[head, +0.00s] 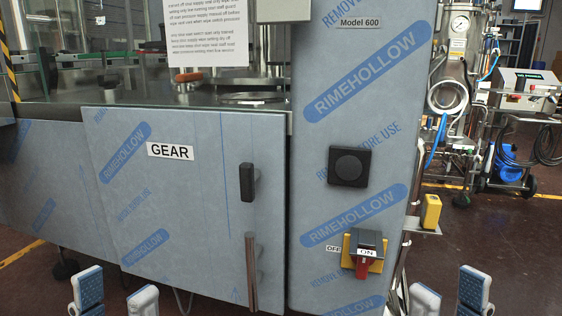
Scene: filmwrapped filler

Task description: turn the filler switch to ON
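The filler switch (363,266) is on the lower part of the film-wrapped Model 600 column. It has a yellow plate, a dark block and a red handle that hangs low on it. A white OFF label (333,248) is at its left and a white ON label (367,252) lies across its front. I cannot tell the handle's exact setting. My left gripper (115,299) is at the bottom left, fingers apart, empty and away from the switch. My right gripper (449,300) is at the bottom right, fingers apart and empty, right of and below the switch.
A square black knob (349,166) sits above the switch. The GEAR door (180,190) has a black latch (247,182) and a long upright handle (251,270). A yellow box (430,212) juts out right of the column. Wheeled equipment (525,100) stands behind right.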

